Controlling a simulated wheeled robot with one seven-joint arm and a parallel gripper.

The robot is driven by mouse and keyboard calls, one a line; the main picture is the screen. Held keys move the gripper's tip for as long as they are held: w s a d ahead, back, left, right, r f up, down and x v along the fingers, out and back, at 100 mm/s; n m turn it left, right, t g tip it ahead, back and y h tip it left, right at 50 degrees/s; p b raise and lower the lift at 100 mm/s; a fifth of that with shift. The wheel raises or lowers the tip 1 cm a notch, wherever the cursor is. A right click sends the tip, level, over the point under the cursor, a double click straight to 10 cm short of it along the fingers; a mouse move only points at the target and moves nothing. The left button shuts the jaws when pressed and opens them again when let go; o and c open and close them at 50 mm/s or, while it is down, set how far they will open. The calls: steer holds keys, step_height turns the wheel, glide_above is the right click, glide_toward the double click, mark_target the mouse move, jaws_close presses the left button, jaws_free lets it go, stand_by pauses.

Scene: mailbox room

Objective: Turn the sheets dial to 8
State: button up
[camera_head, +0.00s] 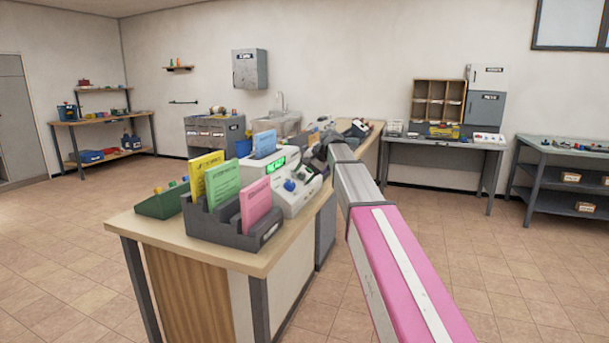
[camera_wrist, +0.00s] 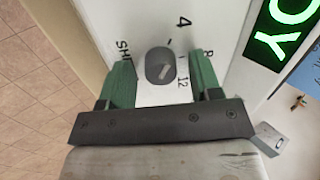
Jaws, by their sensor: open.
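The sheets dial (camera_wrist: 153,68) is a grey round knob on a white panel in the wrist view. The printed 4 (camera_wrist: 183,20) and 12 (camera_wrist: 182,83) show beside it, with a partly hidden label starting "SH" (camera_wrist: 123,50). A pale mark on the dial slants; I cannot tell which number it points to. My gripper (camera_wrist: 161,58) is open, its green fingers on either side of the dial, with gaps visible. In the head view the white machine (camera_head: 301,201) stands on the counter, with a blue knob (camera_head: 290,186). I cannot make out the sheets dial there.
A lit green display (camera_wrist: 281,30) is beside the dial panel; it also shows in the head view (camera_head: 275,168). A dark sorter (camera_head: 215,229) with coloured papers and a green tray (camera_head: 160,205) stand on the wooden counter (camera_head: 150,228). The tiled floor (camera_head: 525,275) at right is clear.

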steer(key=c, duration=0.9)
steer(key=shift+c, duration=0.2)
steer(key=shift+m, duration=0.3)
steer(key=m, duration=0.5)
steer(key=shift+t, duration=0.3)
steer(key=m, duration=0.6)
steer(key=shift+s, duration=0.1)
steer(key=shift+m, duration=0.3)
